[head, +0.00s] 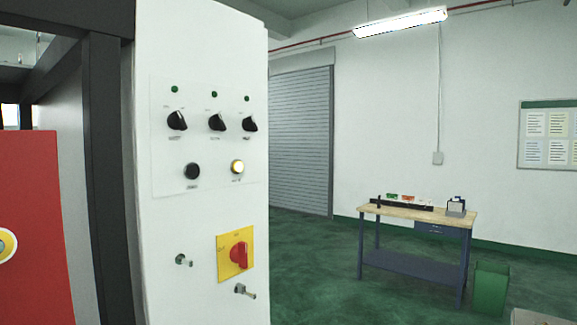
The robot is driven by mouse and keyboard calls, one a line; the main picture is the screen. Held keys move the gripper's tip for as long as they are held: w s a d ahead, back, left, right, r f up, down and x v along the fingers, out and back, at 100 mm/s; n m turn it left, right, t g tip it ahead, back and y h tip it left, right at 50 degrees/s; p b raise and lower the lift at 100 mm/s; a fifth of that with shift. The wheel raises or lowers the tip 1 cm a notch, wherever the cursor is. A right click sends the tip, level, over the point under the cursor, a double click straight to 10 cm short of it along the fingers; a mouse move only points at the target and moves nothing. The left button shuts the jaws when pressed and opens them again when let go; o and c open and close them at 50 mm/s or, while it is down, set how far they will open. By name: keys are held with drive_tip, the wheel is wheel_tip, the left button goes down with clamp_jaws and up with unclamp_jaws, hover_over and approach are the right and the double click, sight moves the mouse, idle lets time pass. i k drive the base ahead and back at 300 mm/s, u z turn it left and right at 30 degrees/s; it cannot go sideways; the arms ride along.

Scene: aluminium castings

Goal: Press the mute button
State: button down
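A white control panel (206,130) stands upright at the left of the head view. Its lower row has two round push buttons: a black button (192,171) on the left and a lit, yellowish-white button (238,167) on the right. Small labels sit under both, but they are too small to read, so I cannot tell for certain which is the mute button. Nothing covers either button. My gripper is not in view.
Above the buttons are three black rotary knobs (217,122) under green lamps. Below are a red rotary switch (239,255) on a yellow plate and two key-like fittings. A workbench (418,212) and green bin (491,288) stand right; green floor between is clear.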

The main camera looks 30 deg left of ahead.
sight(237, 167)
drive_tip(key=u, duration=0.4)
drive_tip(key=i, duration=0.85)
drive_tip(key=u, duration=0.65)
